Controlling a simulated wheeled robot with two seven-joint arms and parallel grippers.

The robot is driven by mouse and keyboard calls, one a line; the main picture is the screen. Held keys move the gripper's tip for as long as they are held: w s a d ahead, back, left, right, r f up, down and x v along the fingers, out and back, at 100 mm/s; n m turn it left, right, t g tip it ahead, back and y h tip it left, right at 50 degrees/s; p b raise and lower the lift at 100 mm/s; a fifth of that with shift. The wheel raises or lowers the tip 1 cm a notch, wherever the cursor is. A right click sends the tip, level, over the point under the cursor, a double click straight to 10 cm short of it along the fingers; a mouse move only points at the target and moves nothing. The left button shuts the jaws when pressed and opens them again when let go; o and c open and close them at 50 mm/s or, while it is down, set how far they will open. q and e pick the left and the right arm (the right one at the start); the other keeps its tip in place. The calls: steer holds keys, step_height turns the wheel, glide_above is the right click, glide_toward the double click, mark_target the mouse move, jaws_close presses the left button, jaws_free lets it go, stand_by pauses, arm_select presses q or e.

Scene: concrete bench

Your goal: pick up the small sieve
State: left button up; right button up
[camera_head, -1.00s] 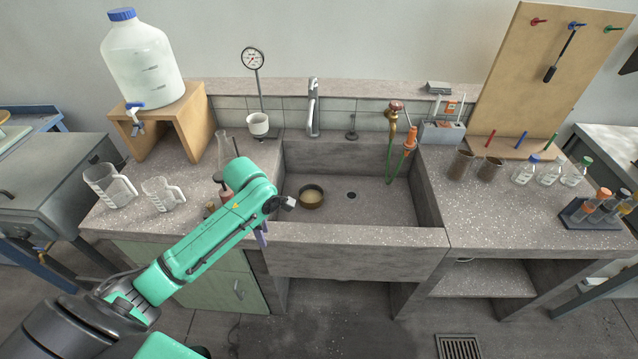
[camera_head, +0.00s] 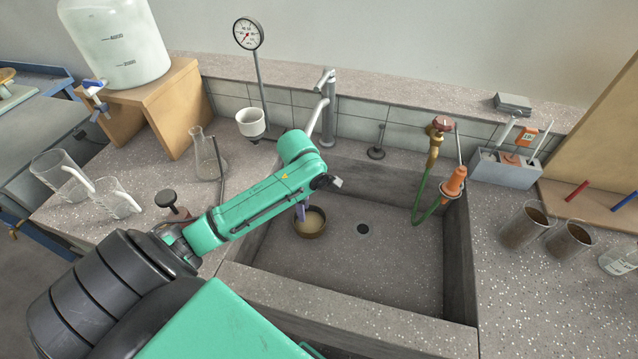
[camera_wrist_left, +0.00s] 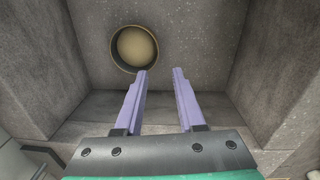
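The small sieve (camera_head: 311,223) is a round, dark-rimmed thing with a pale tan inside. It sits on the floor of the sink, near its left wall. In the left wrist view the sieve (camera_wrist_left: 134,48) lies beyond the fingertips, a little left of the gap between them. My left gripper (camera_head: 301,212) hangs over the left part of the sink, close to the sieve in the head view. Its two purple fingers (camera_wrist_left: 160,72) are apart with nothing between them. My right gripper does not show.
The stone sink (camera_head: 345,320) has raised walls around the sieve. A drain hole (camera_head: 363,229) lies to its right. A tap (camera_head: 328,110) and a green hose (camera_head: 425,188) stand at the back. A flask (camera_head: 206,155) and beakers (camera_head: 118,198) stand on the left counter.

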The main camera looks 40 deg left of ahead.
arm_select(q)
steer(key=f, duration=0.1)
steer(key=b, duration=0.2)
glide_toward(314, 225)
steer(key=s+f, duration=0.1)
steer(key=f, duration=0.1)
steer(key=s+f, duration=0.3)
steer(key=f, duration=0.1)
steer(key=shift+s+d+f, duration=0.2)
steer(key=shift+s+d, duration=0.05)
steer(key=shift+d, duration=0.1)
jaws_close()
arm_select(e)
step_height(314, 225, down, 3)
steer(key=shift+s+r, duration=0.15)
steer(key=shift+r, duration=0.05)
arm_select(q)
steer(key=shift+r, duration=0.1)
